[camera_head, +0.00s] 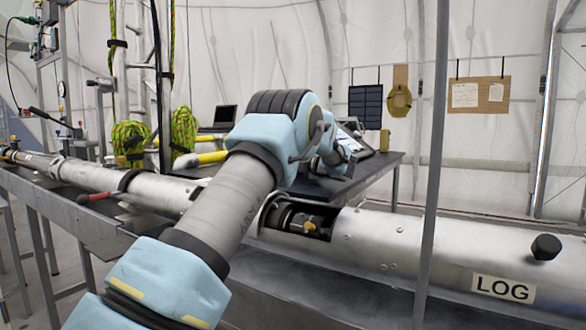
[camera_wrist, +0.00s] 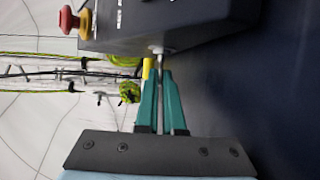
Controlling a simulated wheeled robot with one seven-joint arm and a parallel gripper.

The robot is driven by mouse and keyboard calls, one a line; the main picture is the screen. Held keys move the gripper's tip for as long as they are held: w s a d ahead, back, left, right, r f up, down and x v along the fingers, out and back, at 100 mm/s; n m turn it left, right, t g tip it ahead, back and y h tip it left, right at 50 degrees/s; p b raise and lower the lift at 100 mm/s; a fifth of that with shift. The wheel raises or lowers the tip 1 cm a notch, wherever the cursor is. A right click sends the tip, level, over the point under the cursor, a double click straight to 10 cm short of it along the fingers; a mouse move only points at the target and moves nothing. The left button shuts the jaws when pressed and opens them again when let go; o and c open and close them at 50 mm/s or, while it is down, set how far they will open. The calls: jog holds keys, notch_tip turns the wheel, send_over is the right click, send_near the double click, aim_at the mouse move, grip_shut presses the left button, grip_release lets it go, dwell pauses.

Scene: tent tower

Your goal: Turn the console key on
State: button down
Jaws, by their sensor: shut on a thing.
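The console (camera_wrist: 185,22) is a dark box at the top of the wrist view, with white lettering on its face. A small silver key (camera_wrist: 159,50) sticks out from its lower edge. My gripper (camera_wrist: 159,78) has teal fingers that reach up to the console and are shut on the key. The key's exact angle is too small to read. In the head view my arm reaches over the dark table and hides the gripper and the key.
A red knob on a yellow base (camera_wrist: 70,19) juts from the console's left end. A long metal tube marked LOG (camera_head: 400,250) crosses the front, with an open cutout. A vertical pole (camera_head: 432,170) stands right of my arm. A laptop (camera_head: 224,117) sits behind.

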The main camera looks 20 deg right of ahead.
jog(key=c, duration=1)
grip_release()
jog(key=b+v, duration=0.1)
jog(key=v, duration=0.9)
jog(key=shift+s+d, duration=0.1)
jog(key=shift+s, duration=0.3)
jog(key=shift+c, duration=0.4)
